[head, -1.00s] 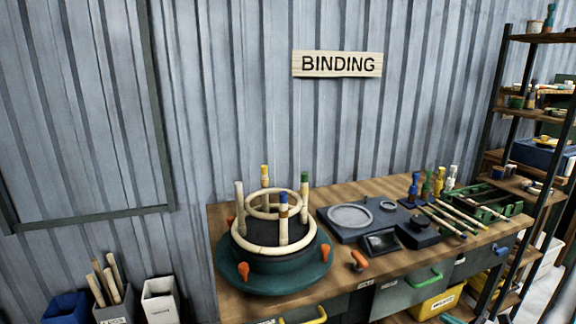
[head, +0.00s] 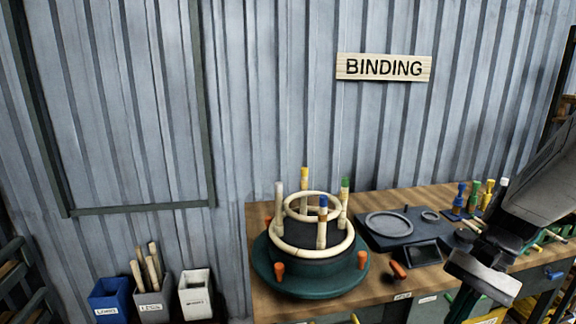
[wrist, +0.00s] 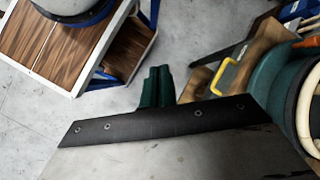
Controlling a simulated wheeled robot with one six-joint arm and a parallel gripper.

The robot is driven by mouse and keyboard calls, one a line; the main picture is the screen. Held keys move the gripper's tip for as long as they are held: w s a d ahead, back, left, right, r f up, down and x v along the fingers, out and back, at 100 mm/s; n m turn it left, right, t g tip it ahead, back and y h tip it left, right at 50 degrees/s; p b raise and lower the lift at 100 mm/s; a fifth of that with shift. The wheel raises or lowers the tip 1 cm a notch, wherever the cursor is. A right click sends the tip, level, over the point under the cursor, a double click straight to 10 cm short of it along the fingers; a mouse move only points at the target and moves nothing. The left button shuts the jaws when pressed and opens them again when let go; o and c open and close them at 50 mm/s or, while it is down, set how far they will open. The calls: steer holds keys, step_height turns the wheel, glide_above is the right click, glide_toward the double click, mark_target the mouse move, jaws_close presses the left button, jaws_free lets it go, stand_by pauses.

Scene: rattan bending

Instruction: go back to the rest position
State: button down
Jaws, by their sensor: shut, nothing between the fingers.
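My gripper (head: 462,304) shows at the lower right of the head view, in front of the binding bench (head: 262,294). Its dark green fingers also show in the wrist view (wrist: 157,76), side by side and shut, with nothing between them. The green round jig (head: 292,286) stands at the bench's left end, with a rattan ring frame (head: 290,248) and upright colour-tipped posts on it. Part of the jig shows at the right edge of the wrist view (wrist: 268,98). My gripper is to the right of the jig, apart from it.
A dark tray (head: 375,236) lies on the bench beside an orange-handled tool (head: 398,270). Blue (head: 108,300), grey (head: 153,304) and white (head: 196,296) bins stand left of the bench. In the wrist view, a wood-panelled cart (wrist: 85,50) stands at the left, with clear floor nearby.

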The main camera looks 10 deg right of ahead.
steer(key=s+a+r+n+t+h, duration=0.4)
steer(key=s+a+r+n+h, duration=0.2)
steer(key=a+r+n, duration=0.3)
step_height(320, 180, up, 2)
steer(key=shift+s+a+r, duration=0.1)
steer(key=shift+s+a, duration=0.1)
steer(key=shift+s, duration=0.25)
stand_by(0.4)
